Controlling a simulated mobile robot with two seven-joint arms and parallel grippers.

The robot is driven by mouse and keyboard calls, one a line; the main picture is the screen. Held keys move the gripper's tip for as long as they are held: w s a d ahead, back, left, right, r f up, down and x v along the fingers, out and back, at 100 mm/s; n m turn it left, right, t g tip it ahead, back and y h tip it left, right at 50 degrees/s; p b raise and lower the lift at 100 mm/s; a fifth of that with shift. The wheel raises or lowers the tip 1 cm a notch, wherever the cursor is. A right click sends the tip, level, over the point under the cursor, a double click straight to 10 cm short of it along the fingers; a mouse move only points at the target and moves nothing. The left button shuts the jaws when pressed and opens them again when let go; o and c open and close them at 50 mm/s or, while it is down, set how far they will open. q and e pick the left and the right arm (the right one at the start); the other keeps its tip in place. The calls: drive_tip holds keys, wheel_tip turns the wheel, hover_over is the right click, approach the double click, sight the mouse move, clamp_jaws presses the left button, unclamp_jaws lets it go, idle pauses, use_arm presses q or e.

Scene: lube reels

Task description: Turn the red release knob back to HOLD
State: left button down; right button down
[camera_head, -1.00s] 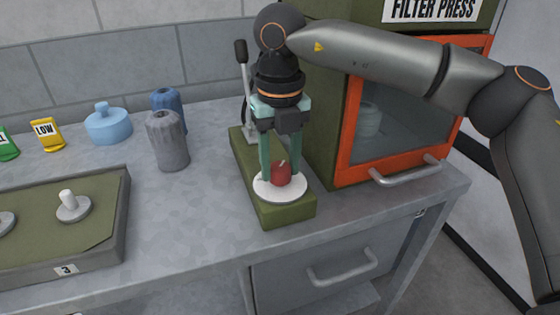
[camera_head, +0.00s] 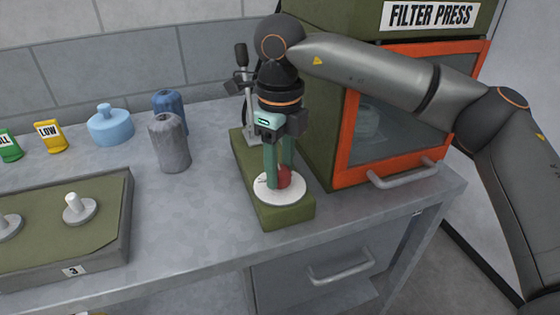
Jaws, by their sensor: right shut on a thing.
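The red release knob (camera_head: 284,176) stands on a round white dial (camera_head: 279,192) at the front end of a green base block (camera_head: 284,215). My right gripper (camera_head: 278,180) points straight down over the dial, its two green fingers shut on the knob. The fingers hide part of the knob, and its pointer does not show clearly. A small dark mark shows on the left of the dial; its lettering is too small to read. My left gripper is not in view.
The filter press (camera_head: 405,120) with its orange door frame stands right of the block. A black-knobbed lever (camera_head: 242,75) rises behind. Grey (camera_head: 168,142) and blue (camera_head: 170,105) ribbed containers and a light-blue bottle (camera_head: 110,125) stand left. A green tray (camera_head: 110,245) with pegs lies front left.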

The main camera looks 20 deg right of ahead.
drive_tip(key=n+p, duration=0.1)
drive_tip(key=n, duration=0.3)
drive_tip(key=shift+r+n, duration=0.1)
drive_tip(key=shift+n, duration=1.9)
drive_tip(key=shift+n+p, duration=0.3)
drive_tip(key=shift+n, duration=1.1)
drive_tip(key=shift+c, duration=1.8)
unclamp_jaws()
